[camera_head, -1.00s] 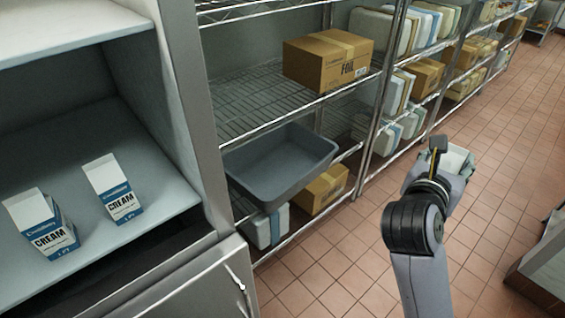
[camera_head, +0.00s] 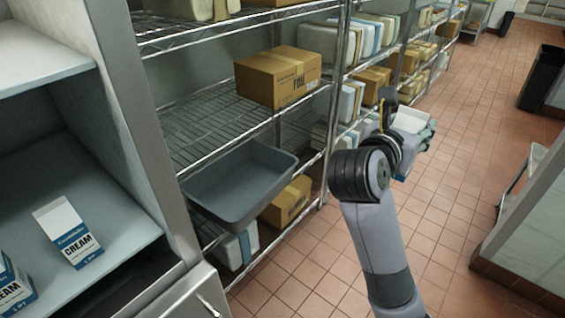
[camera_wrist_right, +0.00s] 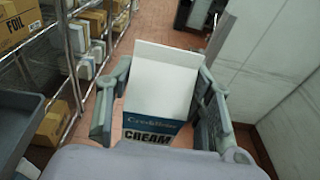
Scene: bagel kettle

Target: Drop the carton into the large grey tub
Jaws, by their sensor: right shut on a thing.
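My right gripper (camera_head: 406,143) is shut on a white and blue cream carton (camera_head: 409,119) and holds it in the air over the aisle, to the right of the shelving. In the right wrist view the carton (camera_wrist_right: 160,95) sits between the two fingers (camera_wrist_right: 158,112), its "CREAM" label facing the wrist. The large grey tub (camera_head: 240,209) stands on the wire rack to the left of my right gripper; its visible inside looks empty. Part of the tub (camera_wrist_right: 18,125) shows at the left edge of the right wrist view. My left gripper is out of view.
A cardboard FOIL box (camera_head: 278,77) sits on the shelf above the tub. Another cardboard box (camera_head: 288,201) is below and beside it. Two more cream cartons, one of them here (camera_head: 68,232), stand in the cabinet at left. The tiled floor (camera_head: 440,190) is open.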

